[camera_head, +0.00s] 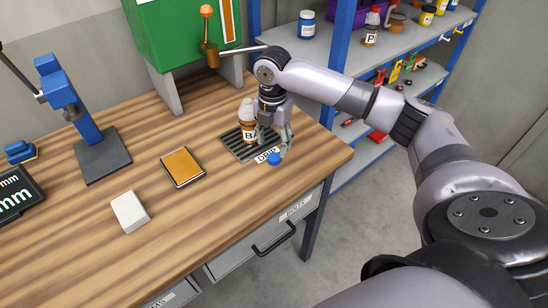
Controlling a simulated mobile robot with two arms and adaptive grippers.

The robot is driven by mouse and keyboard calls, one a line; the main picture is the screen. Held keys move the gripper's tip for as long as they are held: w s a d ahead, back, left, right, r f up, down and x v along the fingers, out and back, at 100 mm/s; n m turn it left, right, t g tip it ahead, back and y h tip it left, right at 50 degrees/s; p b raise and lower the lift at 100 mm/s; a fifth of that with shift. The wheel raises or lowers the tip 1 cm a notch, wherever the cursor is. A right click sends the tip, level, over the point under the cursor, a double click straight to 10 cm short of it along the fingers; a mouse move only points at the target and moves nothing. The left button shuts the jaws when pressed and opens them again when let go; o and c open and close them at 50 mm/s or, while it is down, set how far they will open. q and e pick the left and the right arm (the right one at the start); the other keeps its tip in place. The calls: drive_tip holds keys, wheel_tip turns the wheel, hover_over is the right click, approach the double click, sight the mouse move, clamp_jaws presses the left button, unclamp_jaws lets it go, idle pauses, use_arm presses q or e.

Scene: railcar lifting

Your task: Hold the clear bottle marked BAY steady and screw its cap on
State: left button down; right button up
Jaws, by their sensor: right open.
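The bottle (247,121) stands upright on a dark ribbed drip tray (238,150) near the right end of the workbench. Its label shows "BA", with the rest hidden by my gripper. A small blue cap (274,159) is at the tray's front right edge, apart from the bottle. My right gripper (274,143) points down, open, just right of the bottle and above and behind the cap. I cannot tell whether a finger touches the bottle. My left gripper is out of view.
A green machine (182,35) with an orange-knobbed lever stands behind the tray. A brown pad (182,167), a white block (130,211) and a blue press (90,130) are further left. Shelves (400,45) stand at the right. Bare wood lies between these things.

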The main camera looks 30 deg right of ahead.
sight(275, 156)
drive_tip(key=f, duration=0.1)
drive_tip(key=f+p, duration=0.1)
drive_tip(key=f, duration=0.2)
drive_tip(key=shift+s+d+p, duration=0.1)
drive_tip(key=shift+d+p, duration=0.15)
drive_tip(key=shift+p, duration=0.05)
drive_tip(key=shift+f, duration=0.6)
drive_tip(key=shift+c, duration=0.2)
drive_tip(key=c, duration=0.8)
